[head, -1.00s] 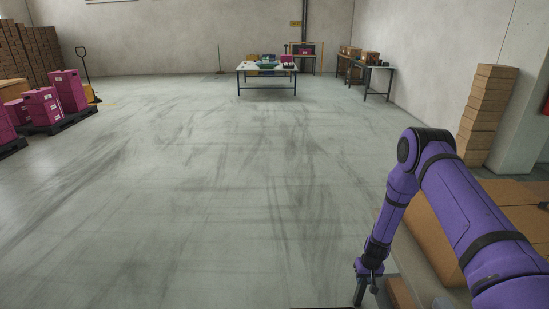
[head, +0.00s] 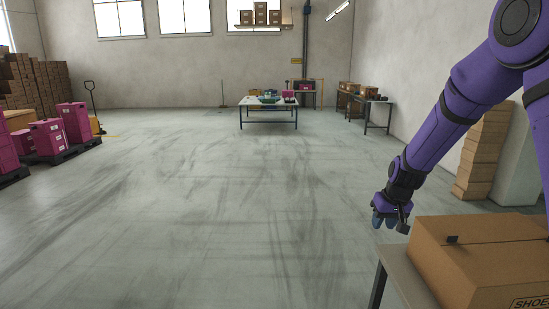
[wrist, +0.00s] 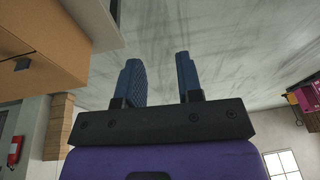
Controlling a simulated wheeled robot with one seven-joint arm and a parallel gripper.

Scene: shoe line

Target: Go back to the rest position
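My gripper (head: 386,218) hangs at the end of my purple arm at the right of the head view, pointing down. It is beside the left end of a brown shoe carton (head: 480,255) and touches nothing that I can see. In the wrist view my gripper (wrist: 159,80) shows two blue ridged fingers standing apart, with only grey floor between them. The carton also shows at the upper left of the wrist view (wrist: 40,50).
The carton rests on a table (head: 398,275) at the front right. Tall stacked cartons (head: 483,150) stand by the right wall. Pink boxes (head: 47,137) on pallets are at the left. A far table (head: 268,108) holds several items. The middle floor is clear.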

